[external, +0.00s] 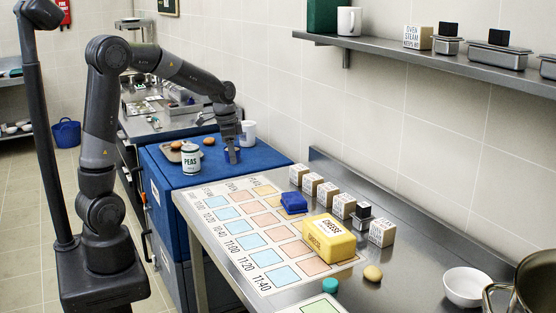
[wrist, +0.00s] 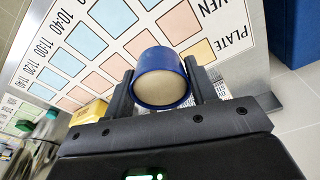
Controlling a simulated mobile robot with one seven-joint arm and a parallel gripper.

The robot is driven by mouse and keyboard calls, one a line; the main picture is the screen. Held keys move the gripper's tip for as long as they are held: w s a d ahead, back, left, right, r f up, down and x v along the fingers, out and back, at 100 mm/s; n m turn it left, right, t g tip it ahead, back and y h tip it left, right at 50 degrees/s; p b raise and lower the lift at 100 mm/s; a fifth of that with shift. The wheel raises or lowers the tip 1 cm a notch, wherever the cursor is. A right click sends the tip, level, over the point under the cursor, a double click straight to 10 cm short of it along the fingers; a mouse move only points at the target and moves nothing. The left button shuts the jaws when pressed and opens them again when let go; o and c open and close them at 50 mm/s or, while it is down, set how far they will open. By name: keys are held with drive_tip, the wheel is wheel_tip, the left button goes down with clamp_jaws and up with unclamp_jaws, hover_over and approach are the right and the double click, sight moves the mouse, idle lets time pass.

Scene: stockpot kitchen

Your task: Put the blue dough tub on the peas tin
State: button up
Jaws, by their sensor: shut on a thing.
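The blue dough tub (wrist: 161,80) has a round rim and a cream inside, and sits between both fingers in the wrist view. My gripper (wrist: 160,90) is shut on it. In the external view my gripper (external: 232,150) points down over the blue cabinet top, with the tub (external: 232,157) small and partly hidden by the fingers. The white peas tin (external: 190,160) with a green top stands upright on the blue cabinet, left of my gripper and apart from it. The tin does not show in the wrist view.
A white mug (external: 248,132) stands close behind my gripper. A tray with rolls (external: 178,147) lies behind the tin. The steel counter holds a printed chart (external: 222,226), a blue block (external: 293,203), a yellow cheese box (external: 329,238) and several small labelled boxes.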

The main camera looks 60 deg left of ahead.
drive_tip(key=w+a+r+n, duration=0.1)
drive_tip(key=a+n, duration=0.1)
drive_tip(key=a, duration=0.5)
drive_tip(key=w+a+r+n, duration=0.1)
drive_tip(key=a+r+n, duration=0.1)
drive_tip(key=a, duration=0.6)
drive_tip(key=n+y, duration=0.1)
drive_tip(key=n, duration=0.2)
hover_over(191, 147)
drive_tip(key=f, duration=0.5)
drive_tip(key=shift+s+d, duration=0.1)
drive_tip(key=shift+d, duration=0.1)
drive_tip(key=shift+a+f, duration=0.3)
drive_tip(key=shift+a, duration=0.1)
drive_tip(key=shift+f, duration=1.9)
drive_tip(key=shift+f, duration=0.2)
drive_tip(key=o, duration=1)
drive_tip(key=r, duration=0.4)
drive_tip(key=s+r, duration=0.1)
drive_tip(key=r, duration=0.7)
drive_tip(key=shift+s+d+r, duration=0.15)
drive_tip(key=shift+s+d, duration=0.1)
